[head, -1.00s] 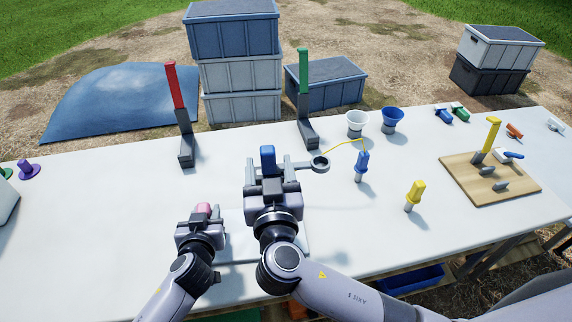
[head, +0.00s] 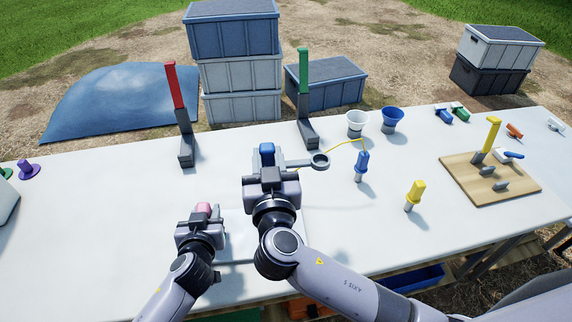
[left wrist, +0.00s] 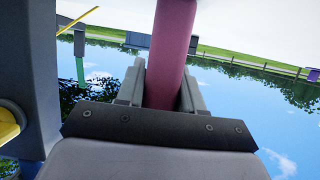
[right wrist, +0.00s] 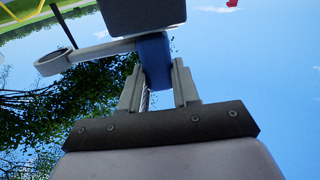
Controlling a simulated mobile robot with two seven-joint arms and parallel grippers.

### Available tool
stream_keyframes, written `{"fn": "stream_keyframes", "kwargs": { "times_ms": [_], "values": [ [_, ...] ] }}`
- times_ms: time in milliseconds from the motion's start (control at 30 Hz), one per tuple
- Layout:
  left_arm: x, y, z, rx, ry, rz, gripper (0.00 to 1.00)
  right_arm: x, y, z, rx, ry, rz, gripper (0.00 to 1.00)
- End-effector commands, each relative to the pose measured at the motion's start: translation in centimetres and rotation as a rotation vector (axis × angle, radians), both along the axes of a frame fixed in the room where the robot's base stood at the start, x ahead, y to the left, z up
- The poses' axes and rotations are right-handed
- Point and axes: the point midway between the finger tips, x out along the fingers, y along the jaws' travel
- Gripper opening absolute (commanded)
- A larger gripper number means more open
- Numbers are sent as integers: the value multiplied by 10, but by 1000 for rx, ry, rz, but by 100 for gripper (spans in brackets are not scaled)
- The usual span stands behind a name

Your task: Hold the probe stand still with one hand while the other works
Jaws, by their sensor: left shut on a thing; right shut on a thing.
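My left gripper (head: 203,220) is shut on a pink upright post (head: 204,208), low at the left of the table; the post also fills the middle of the left wrist view (left wrist: 174,50). My right gripper (head: 270,178) is shut on a blue part (head: 267,152). The blue part also shows between the jaws in the right wrist view (right wrist: 154,60). A grey arm with a ring (head: 319,161) reaches right from beside it. A blue probe (head: 361,163) stands right of the ring, with a thin yellow cord at its top. Which parts form the probe stand is hard to tell, as my grippers hide them.
A yellow probe (head: 415,193) stands further right, near a wooden board (head: 465,190) with small parts. Red-handled (head: 175,85) and green-handled (head: 303,70) uprights stand at the back. A white cup (head: 357,122) and a blue cup (head: 393,119) stand behind the blue probe. The table's left is mostly clear.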

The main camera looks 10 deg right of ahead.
Motion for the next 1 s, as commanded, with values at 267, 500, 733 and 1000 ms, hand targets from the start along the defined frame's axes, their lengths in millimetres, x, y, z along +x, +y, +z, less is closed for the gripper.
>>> {"fn": "stream_keyframes", "kwargs": {
  "times_ms": [267, 500, 733, 1000],
  "values": [
    [-1, 0, -1, 3, 2, -2, 0, 1, -1, 39, 7, -11, -4, 2],
    [-1, 0, -2, 4, 3, -3, 0, 1, -2, 69, 7, -12, -4, 2],
    [-1, 0, -2, 5, 4, -3, 0, 1, -2, 93, 4, -12, -5, 2],
    [-1, 0, -2, 4, 4, -2, 0, 1, -2, 96, 1, -10, -5, 2]
  ]
}}
